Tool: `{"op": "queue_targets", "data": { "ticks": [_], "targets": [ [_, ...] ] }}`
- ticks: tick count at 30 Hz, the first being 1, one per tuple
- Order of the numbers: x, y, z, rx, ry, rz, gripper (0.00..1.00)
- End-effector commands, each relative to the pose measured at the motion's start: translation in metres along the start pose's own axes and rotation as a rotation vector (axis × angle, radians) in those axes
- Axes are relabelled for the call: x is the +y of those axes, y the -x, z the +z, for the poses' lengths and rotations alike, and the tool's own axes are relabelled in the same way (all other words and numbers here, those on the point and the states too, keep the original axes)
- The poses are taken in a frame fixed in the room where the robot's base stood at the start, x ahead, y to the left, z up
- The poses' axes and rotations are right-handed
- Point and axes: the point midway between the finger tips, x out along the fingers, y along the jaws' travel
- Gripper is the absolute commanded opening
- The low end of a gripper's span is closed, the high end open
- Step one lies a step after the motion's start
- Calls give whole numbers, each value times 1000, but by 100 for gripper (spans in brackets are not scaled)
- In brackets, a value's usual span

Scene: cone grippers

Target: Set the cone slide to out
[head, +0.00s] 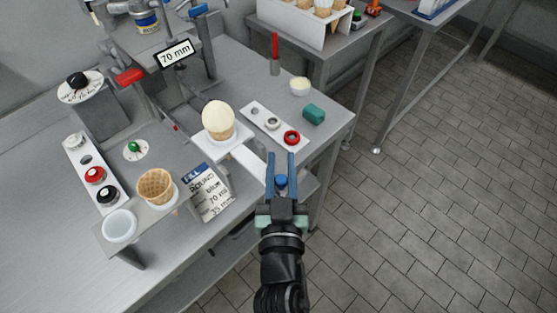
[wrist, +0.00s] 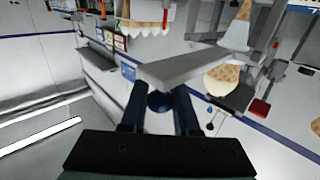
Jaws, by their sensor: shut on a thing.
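The cone slide (head: 247,158) is a pale flat bar that reaches past the front edge of the table, with a blue knob (head: 281,182) at its near end. My gripper (head: 280,158) has its two blue fingers on either side of the knob, shut on it. In the wrist view the knob (wrist: 160,101) sits between the fingers and the grey slide bar (wrist: 190,66) runs beyond them. A waffle cone with a cream-coloured top (head: 218,118) stands upright at the slide's far part. How far the slide can travel is not shown.
An empty waffle cone (head: 155,187) and a white cup (head: 119,226) are in a stand at left. A strip with round controls (head: 273,123) and a green block (head: 314,113) are right of the slide. Open floor lies right of the table.

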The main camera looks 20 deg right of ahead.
Motion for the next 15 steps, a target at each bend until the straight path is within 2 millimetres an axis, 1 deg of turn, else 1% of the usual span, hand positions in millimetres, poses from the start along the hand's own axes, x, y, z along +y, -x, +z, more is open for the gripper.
{"op": "queue_targets", "data": {
  "ticks": [1,2,6,15],
  "targets": [
    [4,0,2,-6,4,8,0],
    [4,0,2,-6,4,9,33],
    [3,0,2,-6,3,7,58],
    [2,0,2,-4,2,5,58]
  ]
}}
